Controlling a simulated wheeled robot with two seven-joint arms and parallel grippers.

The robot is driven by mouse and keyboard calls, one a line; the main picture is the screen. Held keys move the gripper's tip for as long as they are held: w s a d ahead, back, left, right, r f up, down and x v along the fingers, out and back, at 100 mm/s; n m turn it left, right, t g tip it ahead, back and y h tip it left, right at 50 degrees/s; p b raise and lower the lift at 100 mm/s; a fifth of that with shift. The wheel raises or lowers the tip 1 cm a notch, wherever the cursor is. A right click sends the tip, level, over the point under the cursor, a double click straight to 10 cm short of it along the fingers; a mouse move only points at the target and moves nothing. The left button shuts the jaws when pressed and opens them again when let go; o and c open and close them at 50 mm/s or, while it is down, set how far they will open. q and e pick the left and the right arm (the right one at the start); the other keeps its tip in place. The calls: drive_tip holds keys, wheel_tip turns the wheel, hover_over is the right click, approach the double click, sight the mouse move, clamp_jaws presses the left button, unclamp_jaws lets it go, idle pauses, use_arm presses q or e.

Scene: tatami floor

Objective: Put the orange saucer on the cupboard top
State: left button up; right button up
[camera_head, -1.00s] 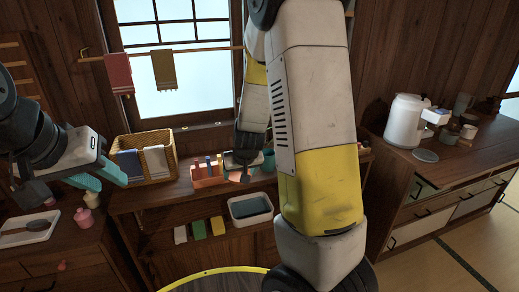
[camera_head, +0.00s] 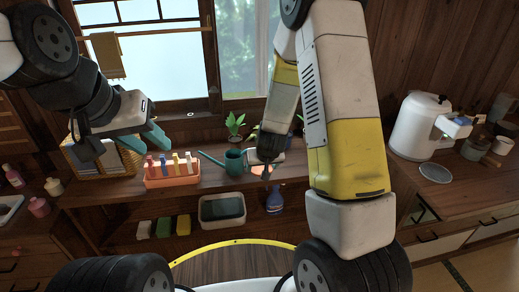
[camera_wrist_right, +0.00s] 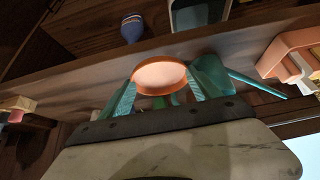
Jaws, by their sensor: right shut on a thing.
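The orange saucer (camera_wrist_right: 160,78) is between the teal fingertips of my right gripper (camera_wrist_right: 163,92) in the right wrist view, and the gripper is shut on it. In the head view the saucer (camera_head: 294,170) shows as a small orange patch beside my right gripper (camera_head: 268,170), over the middle bench; I cannot tell whether it touches the bench. My left gripper (camera_head: 122,144) is open and empty, in front of the wicker basket. A wooden cupboard with drawers stands at the right, its top (camera_head: 440,193) bare near the front.
A teal watering can (camera_head: 233,163) stands close to my right gripper, beside an orange rack (camera_head: 172,178). A blue bottle (camera_head: 275,200) and a grey tub (camera_head: 222,210) are below.

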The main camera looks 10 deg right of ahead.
drive_tip(key=w+d, duration=0.4)
drive_tip(key=w+d+f, duration=0.1)
drive_tip(key=w+d, duration=0.1)
drive_tip(key=w, duration=0.1)
drive_tip(key=shift+d, duration=0.4)
drive_tip(key=shift+w+d+f, duration=0.1)
drive_tip(key=shift+w+f, duration=0.05)
drive_tip(key=shift+f, duration=0.7)
drive_tip(key=shift+w+d+f, duration=0.1)
drive_tip(key=shift+f, duration=0.75)
drive_tip(key=o, duration=1.4)
drive_tip(key=shift+f, duration=0.15)
